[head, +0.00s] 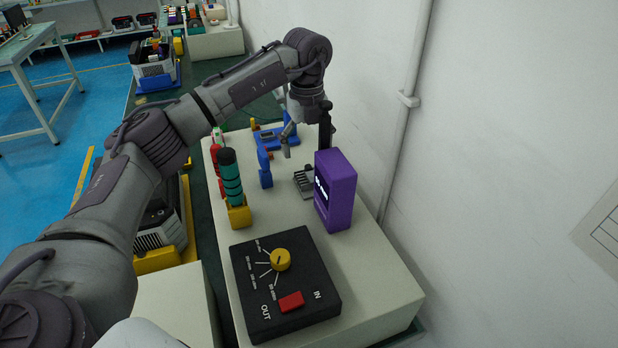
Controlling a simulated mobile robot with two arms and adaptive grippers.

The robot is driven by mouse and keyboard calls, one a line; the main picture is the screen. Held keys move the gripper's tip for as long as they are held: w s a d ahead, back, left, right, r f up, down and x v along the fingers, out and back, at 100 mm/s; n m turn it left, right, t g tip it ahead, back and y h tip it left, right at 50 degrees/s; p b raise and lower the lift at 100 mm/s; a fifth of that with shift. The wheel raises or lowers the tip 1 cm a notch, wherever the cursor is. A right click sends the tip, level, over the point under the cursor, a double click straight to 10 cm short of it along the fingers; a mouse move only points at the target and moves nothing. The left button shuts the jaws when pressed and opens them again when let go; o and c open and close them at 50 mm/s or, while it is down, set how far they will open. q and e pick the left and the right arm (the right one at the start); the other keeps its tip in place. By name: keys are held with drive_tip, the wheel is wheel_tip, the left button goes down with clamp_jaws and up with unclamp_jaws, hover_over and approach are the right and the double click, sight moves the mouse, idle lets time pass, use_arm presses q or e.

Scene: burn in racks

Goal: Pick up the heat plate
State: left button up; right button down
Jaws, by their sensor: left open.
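A small grey finned plate (304,183), which looks like the heat plate, lies on the light bench top (285,215). It is just left of the purple box (336,192), which may hide part of it. My left gripper (306,148) is above and a little behind the plate in the picture, with its fingers apart and nothing seen between them. The purple box partly covers the lower end of its right finger. My right gripper is not in view.
A black box (285,285) with a yellow knob and red switch stands at the front. A green-and-black cylinder in a yellow base (238,215), a blue part (265,168) and a blue device (270,138) stand left and behind. The white wall (500,150) is close on the right.

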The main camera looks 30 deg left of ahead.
sight(307, 165)
use_arm(q)
wheel_tip(307, 165, down, 6)
drive_tip(key=shift+r+p, duration=0.25)
drive_tip(key=shift+p, duration=0.75)
drive_tip(key=shift+f, duration=0.25)
drive_tip(key=c, duration=1.5)
drive_tip(key=shift+o, duration=0.2)
drive_tip(key=shift+r, duration=0.15)
